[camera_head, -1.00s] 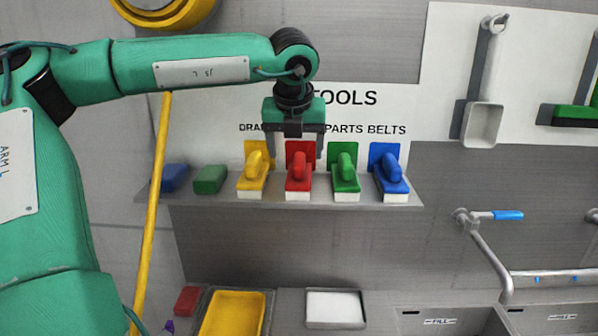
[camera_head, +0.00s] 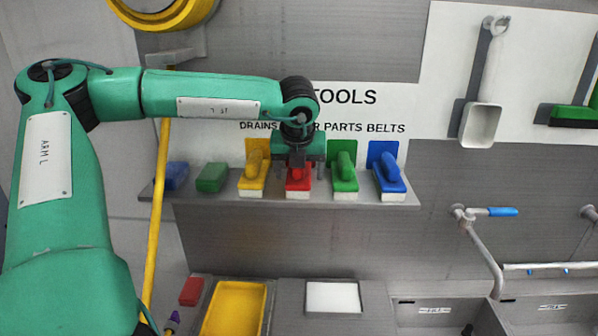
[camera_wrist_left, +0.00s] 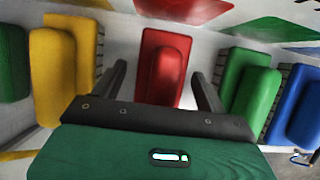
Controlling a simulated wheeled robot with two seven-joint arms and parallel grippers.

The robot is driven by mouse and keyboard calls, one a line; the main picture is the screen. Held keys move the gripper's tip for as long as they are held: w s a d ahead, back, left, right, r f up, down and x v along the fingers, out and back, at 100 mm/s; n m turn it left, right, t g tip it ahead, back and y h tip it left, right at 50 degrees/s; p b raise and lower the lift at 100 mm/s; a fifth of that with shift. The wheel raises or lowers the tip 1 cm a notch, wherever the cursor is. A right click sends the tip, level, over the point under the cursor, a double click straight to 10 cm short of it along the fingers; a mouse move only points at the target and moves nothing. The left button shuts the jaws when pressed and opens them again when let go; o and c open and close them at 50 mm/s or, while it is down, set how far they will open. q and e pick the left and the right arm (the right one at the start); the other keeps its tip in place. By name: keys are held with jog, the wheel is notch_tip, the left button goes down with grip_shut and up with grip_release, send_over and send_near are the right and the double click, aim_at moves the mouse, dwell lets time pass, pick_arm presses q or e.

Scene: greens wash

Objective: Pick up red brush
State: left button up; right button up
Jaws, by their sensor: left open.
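The red brush (camera_head: 298,181) stands on the grey wall shelf between the yellow brush (camera_head: 253,178) and the green brush (camera_head: 344,178). Its upper part is hidden behind my left gripper (camera_head: 298,182) in the head view. In the left wrist view the red brush (camera_wrist_left: 166,70) lies between the two dark fingers of my left gripper (camera_wrist_left: 162,85), which are spread apart. There is a gap on each side, and I see no grip on it. My right gripper is not in view.
A blue brush (camera_head: 389,180) stands at the right of the shelf (camera_head: 230,198). A green block (camera_head: 211,178) and a blue block (camera_head: 173,176) sit at its left. A yellow pole (camera_head: 157,220) rises in front of the shelf's left end. A yellow tray (camera_head: 235,308) lies below.

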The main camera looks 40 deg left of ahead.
pick_arm(q)
jog(key=shift+c, duration=0.8)
jog(key=c, duration=1)
jog(key=shift+r, duration=0.2)
jog(key=shift+w+r+b, duration=0.1)
jog(key=shift+r+b, duration=0.35)
jog(key=shift+r, duration=0.15)
notch_tip(320, 180, up, 26)
jog(key=b, duration=0.5)
jog(key=shift+r+b, duration=0.25)
jog(key=shift+b, duration=0.1)
